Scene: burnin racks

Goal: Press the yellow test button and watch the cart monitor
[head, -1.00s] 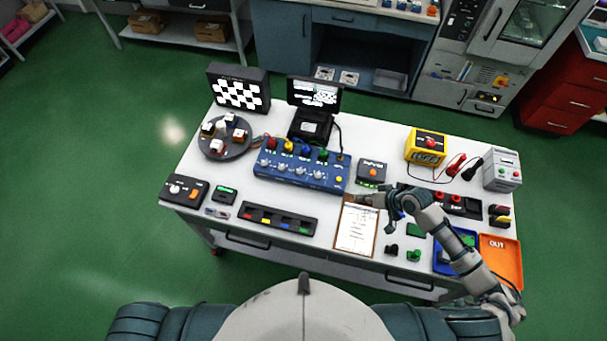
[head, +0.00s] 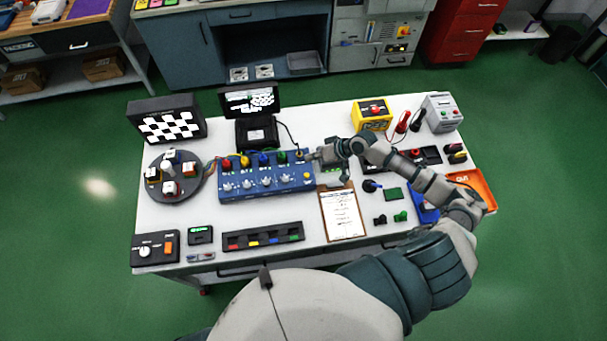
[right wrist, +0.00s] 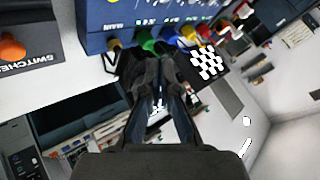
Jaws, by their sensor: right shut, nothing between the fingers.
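The yellow button (head: 307,175) is at the lower right of the blue control box (head: 262,190), below the row of coloured plugs. A yellow round part at the top edge of the right wrist view (right wrist: 119,2) looks like the same button. My right gripper (head: 312,157) is shut and empty at the box's upper right corner, by the MAIN plug (right wrist: 113,44). Whether it touches the box is unclear. A raised black screen (head: 249,99) behind the box shows a checker picture. My left gripper is out of view.
A black panel with a white checker pattern (head: 168,125) and a round turntable (head: 173,177) stand at left. A yellow unit (head: 371,116) and grey unit (head: 441,112) stand at the back right.

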